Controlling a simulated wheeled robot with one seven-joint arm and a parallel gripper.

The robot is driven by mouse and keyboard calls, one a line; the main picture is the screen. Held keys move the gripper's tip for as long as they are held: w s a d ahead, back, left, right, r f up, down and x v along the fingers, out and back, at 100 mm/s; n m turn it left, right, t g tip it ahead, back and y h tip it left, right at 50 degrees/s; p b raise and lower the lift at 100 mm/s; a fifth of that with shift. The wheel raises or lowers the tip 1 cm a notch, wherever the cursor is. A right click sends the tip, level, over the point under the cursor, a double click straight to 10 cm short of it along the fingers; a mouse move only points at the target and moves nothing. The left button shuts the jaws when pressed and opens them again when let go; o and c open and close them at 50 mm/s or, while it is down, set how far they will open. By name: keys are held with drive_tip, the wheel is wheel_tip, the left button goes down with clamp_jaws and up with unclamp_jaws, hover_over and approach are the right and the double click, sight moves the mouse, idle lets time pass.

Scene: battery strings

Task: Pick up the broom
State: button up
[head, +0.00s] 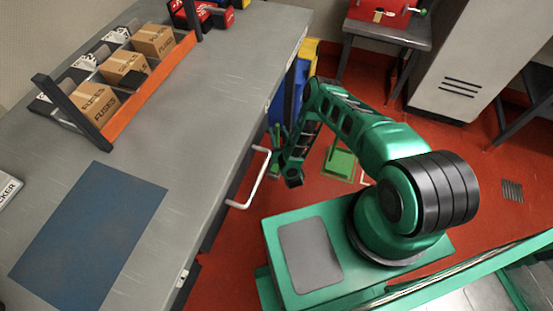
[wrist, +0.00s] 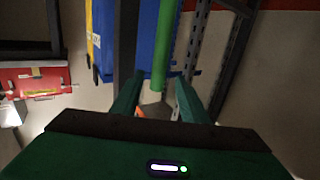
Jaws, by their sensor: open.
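The broom shows in the wrist view as a straight green handle (wrist: 163,45), which runs down from the top edge and ends between my fingers in the picture. I cannot tell how far beyond the fingertips it is. My gripper (wrist: 158,88) is open, with one green finger on each side of the handle and nothing clamped. In the head view my gripper (head: 282,160) hangs low beside the workbench's right edge. A flat green piece (head: 340,163) lies on the red floor just right of it; I cannot tell whether it belongs to the broom.
The grey workbench (head: 215,85) fills the left, with a white bar handle (head: 258,185) sticking out near my gripper. Blue and yellow bins (head: 298,80) stand behind my arm. A grey cabinet (head: 470,60) and a red toolbox (head: 385,12) on a stand are at the back right.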

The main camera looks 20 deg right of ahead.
drive_tip(key=w, duration=0.7)
drive_tip(key=shift+w+d, duration=0.2)
drive_tip(key=shift+d, duration=0.05)
clamp_jaws()
